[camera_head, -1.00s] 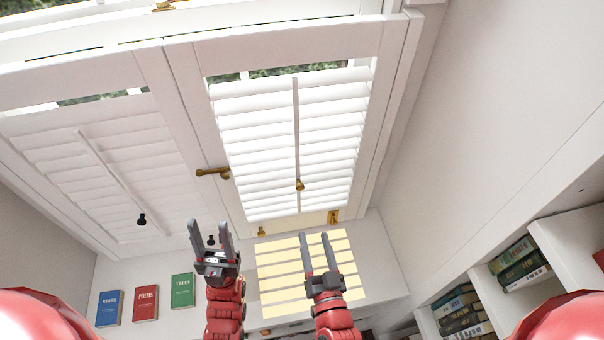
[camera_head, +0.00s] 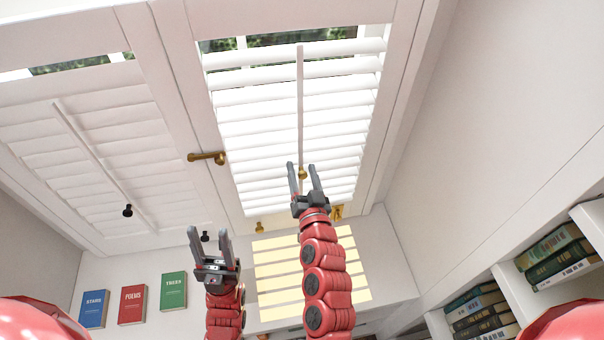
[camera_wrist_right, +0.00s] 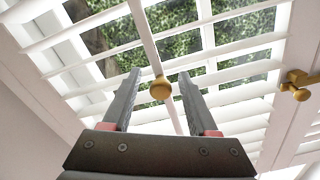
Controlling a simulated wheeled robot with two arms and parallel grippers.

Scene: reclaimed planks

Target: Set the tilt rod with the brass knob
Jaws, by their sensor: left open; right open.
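The tilt rod (camera_head: 300,110) runs down the middle of the right shutter's white slats (camera_head: 250,130). My right gripper (camera_head: 304,170) is open. In the right wrist view the brass knob (camera_wrist_right: 160,88) shows between the two open fingers, with space on both sides; whether either finger touches it is not seen. My left gripper (camera_head: 209,235) is open and empty, lower and to the left. The left shutter has its own rod (camera_head: 90,155) with a black knob (camera_head: 127,210).
A brass latch (camera_head: 207,158) is on the frame between the shutters. Another brass knob (camera_head: 259,227) is at the bottom of the right shutter. Blue, red and green books (camera_head: 132,304) stand at lower left. Shelves with books (camera_head: 553,255) are at right.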

